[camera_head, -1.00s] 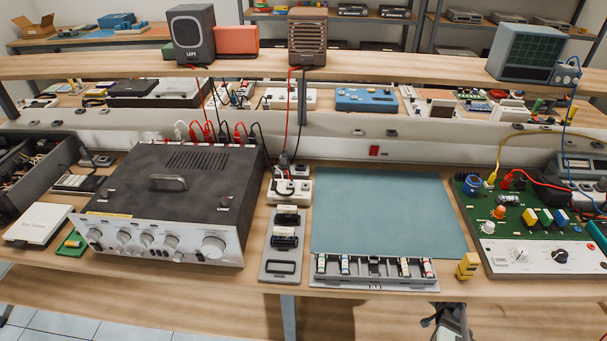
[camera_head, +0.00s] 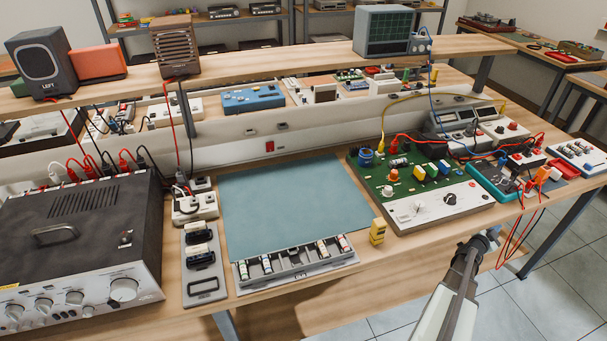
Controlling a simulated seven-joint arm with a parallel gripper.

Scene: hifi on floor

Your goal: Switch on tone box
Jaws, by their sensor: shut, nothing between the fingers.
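No label reading tone box is legible. A green circuit board (camera_head: 405,170) with a white front panel (camera_head: 437,207) lies on the bench right of centre. The panel carries a small pale switch and a black knob (camera_head: 450,198); the switch position is too small to tell. A small white box with red parts (camera_head: 525,158) stands farther right with leads at it; I cannot tell which of these is the tone box. My gripper (camera_head: 491,236) is shut and empty at the bench's front edge, right of and below the white panel, apart from it.
A teal meter (camera_head: 495,180) lies to the right, with red leads (camera_head: 520,240) hanging over the edge. A blue mat (camera_head: 290,205) and parts tray (camera_head: 295,264) lie left. The amplifier (camera_head: 75,240) fills the far left.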

